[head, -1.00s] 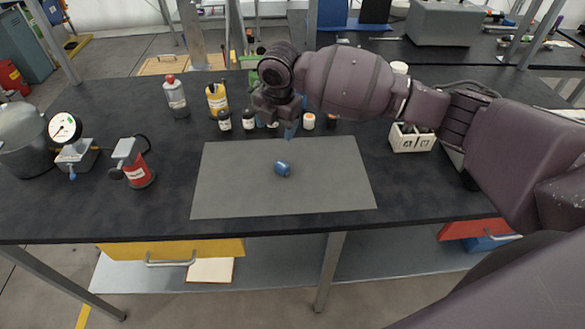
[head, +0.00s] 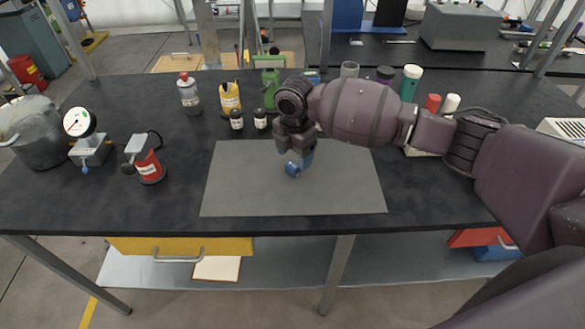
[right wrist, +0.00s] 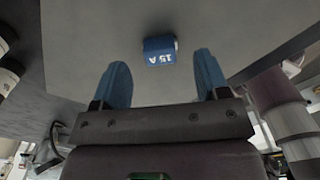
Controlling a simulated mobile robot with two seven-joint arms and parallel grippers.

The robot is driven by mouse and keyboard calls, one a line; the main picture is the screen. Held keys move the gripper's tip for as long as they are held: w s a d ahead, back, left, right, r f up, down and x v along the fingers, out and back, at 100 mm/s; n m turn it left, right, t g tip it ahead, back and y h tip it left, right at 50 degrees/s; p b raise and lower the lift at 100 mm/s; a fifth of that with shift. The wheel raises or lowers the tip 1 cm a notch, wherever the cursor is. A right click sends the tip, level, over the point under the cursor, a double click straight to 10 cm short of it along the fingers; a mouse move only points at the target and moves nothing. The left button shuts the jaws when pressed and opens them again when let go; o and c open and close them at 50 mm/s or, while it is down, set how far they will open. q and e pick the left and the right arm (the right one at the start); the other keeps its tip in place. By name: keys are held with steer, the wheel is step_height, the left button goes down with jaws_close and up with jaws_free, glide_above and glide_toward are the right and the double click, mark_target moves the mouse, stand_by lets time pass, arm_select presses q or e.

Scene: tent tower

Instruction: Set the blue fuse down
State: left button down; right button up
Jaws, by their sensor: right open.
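The blue fuse (head: 292,169) lies on its side on the grey mat (head: 240,190). In the right wrist view the fuse (right wrist: 160,50) shows a white "15 A" label and lies beyond the fingertips, between their lines. My right gripper (head: 299,160) is right above and behind the fuse in the head view, pointing down. In the right wrist view its two blue fingers (right wrist: 162,75) are apart with nothing between them. The fuse's far side is partly hidden by the gripper in the head view. My left gripper is not in view.
Two small dark bottles (head: 237,119), a yellow bottle (head: 229,98) and a green can (head: 270,88) stand behind the mat. A gauge (head: 80,124) and a red canister (head: 148,165) stand left. The mat's front and left are clear.

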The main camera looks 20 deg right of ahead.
mark_target(293, 165)
steer(key=f, duration=0.4)
steer(key=shift+s+a, duration=0.1)
steer(key=shift+a, duration=0.15)
steer(key=c, duration=1.1)
steer(key=shift+r, duration=0.1)
